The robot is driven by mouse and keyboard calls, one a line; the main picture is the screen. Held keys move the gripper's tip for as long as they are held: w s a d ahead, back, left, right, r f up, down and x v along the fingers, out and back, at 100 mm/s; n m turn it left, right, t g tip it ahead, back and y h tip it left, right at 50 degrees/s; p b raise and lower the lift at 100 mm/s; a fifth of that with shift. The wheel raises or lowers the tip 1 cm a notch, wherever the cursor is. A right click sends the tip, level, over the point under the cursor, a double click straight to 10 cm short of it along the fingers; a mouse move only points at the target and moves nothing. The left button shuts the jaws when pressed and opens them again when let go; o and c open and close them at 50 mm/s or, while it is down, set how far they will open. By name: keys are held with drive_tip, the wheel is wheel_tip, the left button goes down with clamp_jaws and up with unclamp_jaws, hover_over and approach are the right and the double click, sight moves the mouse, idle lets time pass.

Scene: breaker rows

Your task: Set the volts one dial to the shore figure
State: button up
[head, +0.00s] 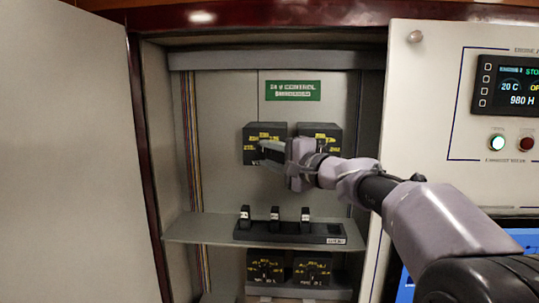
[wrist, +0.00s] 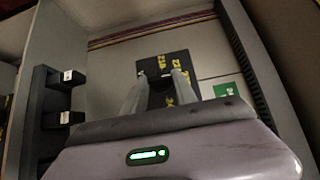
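Two black dial boxes with yellow markings sit side by side on the cabinet's back wall. The upper left box (head: 252,152) is partly hidden behind my gripper (head: 264,151); the upper right box (head: 328,133) is partly covered by my wrist. In the wrist view, my gripper's fingers (wrist: 161,76) are apart, in front of one black dial box (wrist: 164,62). Something dark, perhaps its knob, lies between them; contact cannot be told. Two lower dials, left (head: 265,267) and right (head: 312,269), show pale pointers. The labels are too blurred to tell which dial is volts one.
A shelf (head: 200,230) below carries a black strip with three breaker levers (head: 275,222). A green sign (head: 293,90) hangs above the boxes. Cabinet side walls close in the space. An engine panel (head: 434,100) stands at the right.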

clamp_jaws()
drive_tip(key=f+m+b, duration=0.1)
drive_tip(key=b, duration=0.4)
drive_tip(key=shift+f+t+y, duration=0.1)
drive_tip(key=shift+t+y, duration=0.2)
drive_tip(key=shift+y, duration=0.1)
drive_tip(key=m+t+b, duration=0.2)
drive_tip(key=b, duration=0.5)
drive_tip(key=m+t+y+b, duration=0.1)
drive_tip(key=m+t+b, duration=0.1)
drive_tip(key=b, duration=0.5)
drive_tip(key=shift+a+f+m, duration=0.15)
drive_tip(key=shift+f+m, duration=0.05)
drive_tip(key=shift+m, duration=0.4)
drive_tip(key=shift+r+m+t+b, duration=0.15)
drive_tip(key=shift+m+t+b, duration=0.4)
drive_tip(key=shift+b, duration=0.5)
drive_tip(key=shift+r+h, duration=0.15)
drive_tip(key=shift+h, duration=0.15)
drive_tip(key=o, duration=1)
unclamp_jaws()
